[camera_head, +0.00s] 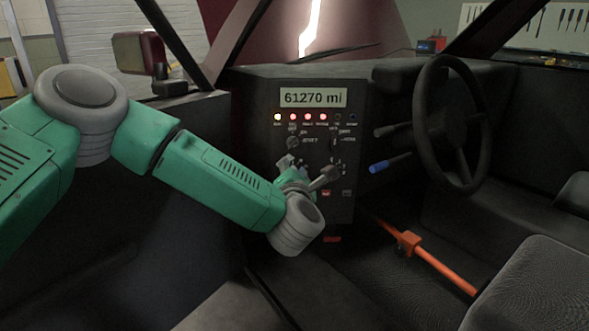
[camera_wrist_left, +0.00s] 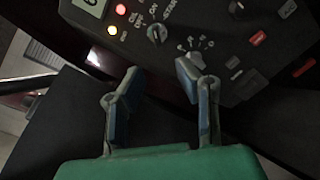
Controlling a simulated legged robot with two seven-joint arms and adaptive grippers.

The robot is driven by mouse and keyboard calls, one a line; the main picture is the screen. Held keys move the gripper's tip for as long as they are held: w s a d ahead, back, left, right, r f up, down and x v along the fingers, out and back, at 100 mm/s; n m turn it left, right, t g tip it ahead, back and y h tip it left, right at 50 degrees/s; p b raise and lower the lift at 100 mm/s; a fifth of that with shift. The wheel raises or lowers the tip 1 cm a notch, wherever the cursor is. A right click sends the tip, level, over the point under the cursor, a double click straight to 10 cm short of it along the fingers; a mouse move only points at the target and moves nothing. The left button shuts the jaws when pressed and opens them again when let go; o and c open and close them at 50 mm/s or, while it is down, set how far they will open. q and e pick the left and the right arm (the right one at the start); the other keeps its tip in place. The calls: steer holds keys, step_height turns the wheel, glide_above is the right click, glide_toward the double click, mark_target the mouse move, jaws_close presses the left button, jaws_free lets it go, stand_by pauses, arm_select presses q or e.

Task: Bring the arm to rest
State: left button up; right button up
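My left arm (camera_head: 215,178) is green and grey and reaches in from the left to the dashboard panel in the head view. Its gripper (camera_head: 310,172) is in front of the lower part of the panel, partly hidden by the wrist. In the left wrist view the left gripper (camera_wrist_left: 160,88) has its two fingers spread wide, with nothing between them. A rotary knob (camera_wrist_left: 196,58) shows close to the right finger; I cannot tell whether they touch. My right gripper is not in view.
The control panel (camera_head: 272,100) has a "61270 mi" display (camera_head: 313,98), a row of lights and several knobs. A steering wheel (camera_head: 421,120), a blue-tipped lever (camera_head: 378,167), an orange bar (camera_head: 440,268) and a seat (camera_head: 540,290) are to the right. A mirror (camera_head: 138,52) stands upper left.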

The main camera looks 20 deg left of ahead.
arm_select(q)
steer(key=shift+s+d+f, duration=0.1)
steer(key=s+d+f+m+g+h+p, duration=0.2)
steer(key=s+f+m+g+h, duration=0.2)
steer(key=s+f+m, duration=0.6)
steer(key=s+d+f+m+g+h+p, duration=0.2)
steer(key=s+f+m+g+h, duration=0.1)
steer(key=s+f+m, duration=0.75)
steer(key=s+a+f+m+g, duration=0.2)
steer(key=s+a+m+g, duration=0.1)
steer(key=s, duration=0.5)
steer(key=s+a+f+m+g+y+p, duration=0.1)
steer(key=s+a+f+m+g, duration=0.1)
steer(key=s+a, duration=0.4)
steer(key=s+a+f+m+g+p, duration=0.1)
steer(key=s+a+f+m+g, duration=0.2)
steer(key=s, duration=0.8)
steer(key=shift+s+a+m+g+y, duration=0.15)
steer(key=shift+a+m+g+y, duration=0.25)
steer(key=shift+a+m+g, duration=0.65)
steer(key=shift+d+f+t, duration=0.1)
steer(key=shift+d+t, duration=0.15)
steer(key=shift+d, duration=0.1)
